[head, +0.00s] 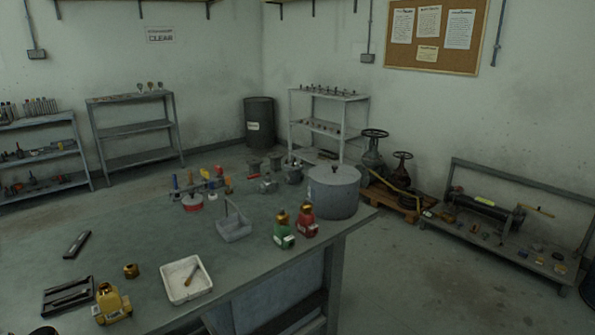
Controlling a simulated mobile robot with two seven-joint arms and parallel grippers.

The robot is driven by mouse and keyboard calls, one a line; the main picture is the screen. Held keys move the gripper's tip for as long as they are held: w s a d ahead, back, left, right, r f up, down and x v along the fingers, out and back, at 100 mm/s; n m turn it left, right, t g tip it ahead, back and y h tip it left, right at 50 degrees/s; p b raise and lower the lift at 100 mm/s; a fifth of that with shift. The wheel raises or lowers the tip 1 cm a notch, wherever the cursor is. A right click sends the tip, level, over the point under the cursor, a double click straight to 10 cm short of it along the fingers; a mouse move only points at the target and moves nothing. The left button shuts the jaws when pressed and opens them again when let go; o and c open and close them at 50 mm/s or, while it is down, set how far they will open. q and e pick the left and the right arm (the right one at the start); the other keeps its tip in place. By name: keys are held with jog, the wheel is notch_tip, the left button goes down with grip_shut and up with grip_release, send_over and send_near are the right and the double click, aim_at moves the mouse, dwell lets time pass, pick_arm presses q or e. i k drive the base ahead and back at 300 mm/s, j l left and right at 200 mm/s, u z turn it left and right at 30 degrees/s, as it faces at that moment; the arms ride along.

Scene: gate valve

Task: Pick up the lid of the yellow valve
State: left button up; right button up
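The yellow valve (113,306) stands on the workbench at the lower left, with a small white label on its front. A brass-coloured part (104,289) shows at its top; I cannot tell whether this is the lid or the valve's neck. A separate small brass piece (130,270) lies on the bench just behind and right of the yellow valve. Neither of my grippers is in view.
A white tray (168,290) holding a small brown item is right of the yellow valve; a dark tray (68,297) is left. Green (283,233) and red (306,222) valves stand near the right edge. A grey caddy (234,229) stands mid-bench. The bench's middle left is mostly clear.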

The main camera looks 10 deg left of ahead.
aim_at(131, 270)
jog(key=u, duration=1.55)
